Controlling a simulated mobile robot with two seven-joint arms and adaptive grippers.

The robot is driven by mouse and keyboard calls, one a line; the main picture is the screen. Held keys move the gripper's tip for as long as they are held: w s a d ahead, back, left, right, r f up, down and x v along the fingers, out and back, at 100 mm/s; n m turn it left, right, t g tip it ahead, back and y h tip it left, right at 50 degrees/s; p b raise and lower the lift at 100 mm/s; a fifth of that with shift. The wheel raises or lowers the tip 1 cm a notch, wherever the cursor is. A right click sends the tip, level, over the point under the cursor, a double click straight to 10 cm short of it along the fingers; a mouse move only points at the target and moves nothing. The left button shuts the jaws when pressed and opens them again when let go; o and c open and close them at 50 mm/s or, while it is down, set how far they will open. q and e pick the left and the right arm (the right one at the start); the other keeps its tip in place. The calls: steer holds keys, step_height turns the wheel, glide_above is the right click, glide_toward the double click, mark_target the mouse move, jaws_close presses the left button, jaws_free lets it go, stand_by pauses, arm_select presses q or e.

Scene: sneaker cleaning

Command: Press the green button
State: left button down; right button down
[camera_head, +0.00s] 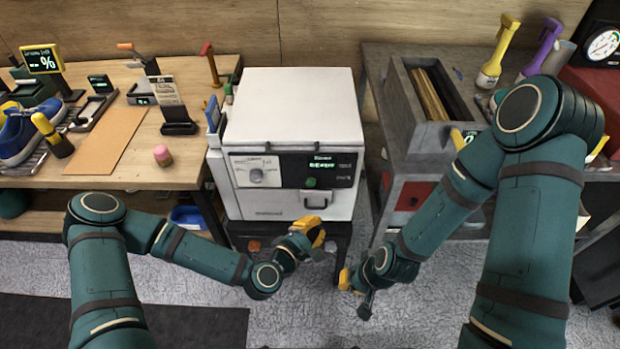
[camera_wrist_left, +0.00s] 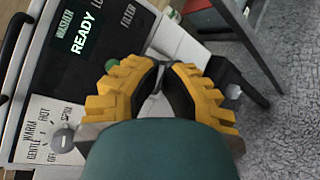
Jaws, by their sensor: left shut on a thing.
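The green button (camera_head: 310,182) is on the front panel of a white washer (camera_head: 292,105), below its lit display (camera_head: 318,168). In the left wrist view the button (camera_wrist_left: 112,65) shows beside one finger, which partly hides it. My left gripper (camera_head: 316,236), with yellow fingers, is in front of the washer, below the button and apart from it. In the wrist view its fingertips (camera_wrist_left: 162,72) are brought together; what lies between them cannot be made out.
The washer panel also has a round knob (camera_head: 256,176); the display reads READY in the wrist view (camera_wrist_left: 84,34). A wooden bench (camera_head: 125,165) with shoes and tools stands left. A grey bench (camera_head: 385,140) with an open box (camera_head: 407,110) stands right. The front floor is clear.

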mark_target(311, 182)
arm_select(q)
steer(key=shift+s, duration=0.1)
steer(key=w+b, duration=0.1)
steer(key=w, duration=0.8)
stand_by(0.4)
stand_by(1.4)
steer(key=shift+w, duration=0.35)
